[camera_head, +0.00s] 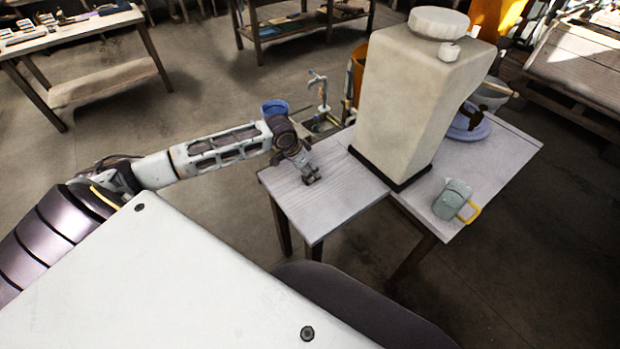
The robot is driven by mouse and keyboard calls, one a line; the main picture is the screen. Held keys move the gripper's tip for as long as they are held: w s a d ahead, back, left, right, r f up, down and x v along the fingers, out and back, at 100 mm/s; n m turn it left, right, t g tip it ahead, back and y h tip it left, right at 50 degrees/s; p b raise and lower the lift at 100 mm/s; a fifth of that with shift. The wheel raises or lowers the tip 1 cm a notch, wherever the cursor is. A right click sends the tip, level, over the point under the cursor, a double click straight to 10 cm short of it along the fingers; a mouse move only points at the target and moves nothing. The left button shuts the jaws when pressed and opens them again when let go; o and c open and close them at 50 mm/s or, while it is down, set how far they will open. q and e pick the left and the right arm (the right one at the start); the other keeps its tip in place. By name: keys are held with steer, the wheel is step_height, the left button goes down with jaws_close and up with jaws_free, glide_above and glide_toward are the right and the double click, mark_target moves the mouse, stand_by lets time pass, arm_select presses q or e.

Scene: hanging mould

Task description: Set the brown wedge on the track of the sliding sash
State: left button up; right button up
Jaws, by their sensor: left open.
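My left gripper (311,179) is open, pointing down just above or at the near-left top of the light grey wooden table (310,217). I cannot tell whether its fingertips touch the tabletop. I see no brown wedge between or beside the fingers; a small one could be hidden by the gripper. I cannot make out a sliding sash or its track in this view. My right gripper is not in view.
A tall beige block-shaped container (405,105) with a white round lid (438,21) stands on the table, right of my left gripper. A grey-green mug (453,198) with a yellow handle is at the right. A blue bucket (274,108) stands behind my wrist. The table's front-left corner is bare.

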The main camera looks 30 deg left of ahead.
arm_select(q)
steer(key=x, duration=0.3)
steer(key=shift+w+d+f, duration=0.1)
steer(key=shift+f, duration=0.15)
steer(key=shift+w+f, duration=0.1)
steer(key=shift+f, duration=0.15)
steer(key=c, duration=0.7)
steer(key=shift+c, duration=1.8)
steer(key=shift+r, duration=0.85)
step_height(320, 180, up, 7)
steer(key=shift+f, duration=0.1)
steer(key=shift+r, duration=0.8)
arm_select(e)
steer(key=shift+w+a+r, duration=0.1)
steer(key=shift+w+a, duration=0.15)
